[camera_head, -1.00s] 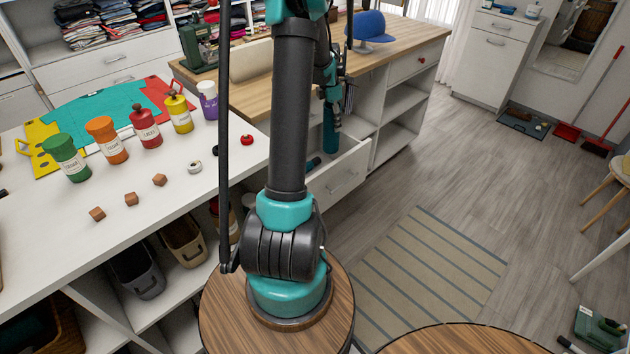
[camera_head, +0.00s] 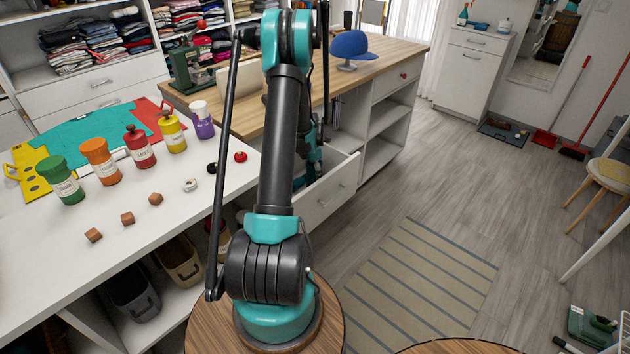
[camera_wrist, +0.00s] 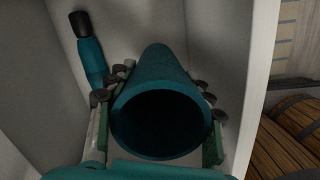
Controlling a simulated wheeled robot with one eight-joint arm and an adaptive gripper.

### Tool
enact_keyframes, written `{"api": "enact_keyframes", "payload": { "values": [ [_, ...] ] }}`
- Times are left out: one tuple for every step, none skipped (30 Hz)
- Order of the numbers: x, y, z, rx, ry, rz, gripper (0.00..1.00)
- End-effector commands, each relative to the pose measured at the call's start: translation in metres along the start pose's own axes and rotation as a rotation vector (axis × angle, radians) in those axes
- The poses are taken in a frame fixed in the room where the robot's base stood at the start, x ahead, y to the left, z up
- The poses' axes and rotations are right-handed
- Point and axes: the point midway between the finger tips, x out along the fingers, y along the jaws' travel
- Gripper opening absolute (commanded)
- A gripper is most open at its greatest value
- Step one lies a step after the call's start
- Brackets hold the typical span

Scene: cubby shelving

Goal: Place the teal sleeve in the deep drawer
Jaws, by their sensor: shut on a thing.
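The teal sleeve (camera_wrist: 160,78) is a hollow tube with its dark open end facing the wrist camera. My gripper (camera_wrist: 162,88) is shut on it, with fingers along both sides. In the head view my arm hides most of my gripper and the sleeve. The deep drawer (camera_head: 328,200) is the open white drawer at the near end of the wooden-topped counter. The wrist view shows the sleeve down between the drawer's pale walls (camera_wrist: 245,80). I cannot tell whether the sleeve touches the drawer floor.
A teal bottle-like thing with a black end (camera_wrist: 91,50) lies left of the sleeve inside the drawer. The white table (camera_head: 120,240) with several jars stands left of my arm. Open shelves (camera_head: 385,130) lie right of the drawer. The striped rug (camera_head: 420,285) is clear.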

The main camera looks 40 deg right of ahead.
Motion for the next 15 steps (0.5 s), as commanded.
{"api": "enact_keyframes", "payload": {
  "values": [
    [0.007,0.0,-0.001,0.0,0.0,0.0,0.25],
    [0.011,0.0,-0.001,0.0,0.0,0.0,0.25],
    [0.017,0.001,-0.002,0.0,0.0,0.0,0.25],
    [0.021,0.0,-0.002,0.0,0.0,0.0,0.25],
    [0.024,0.0,-0.003,0.0,0.0,0.0,0.25],
    [0.027,0.0,-0.003,0.0,0.0,0.0,0.25],
    [0.028,0.0,-0.003,0.0,0.0,0.0,0.25],
    [0.029,0.0,-0.003,0.0,0.0,0.0,0.25],
    [0.029,0.0,-0.003,0.0,0.0,0.0,0.25],
    [0.029,0.0,-0.003,0.0,0.0,0.0,0.25],
    [0.028,0.0,-0.003,0.0,0.0,0.0,0.25],
    [0.028,0.0,-0.003,0.0,0.0,0.0,0.25],
    [0.028,0.0,-0.003,0.0,0.0,0.0,0.25],
    [0.029,0.0,-0.003,0.0,0.0,0.0,0.25],
    [0.029,0.0,-0.004,0.0,0.0,0.0,0.25]
  ]
}}
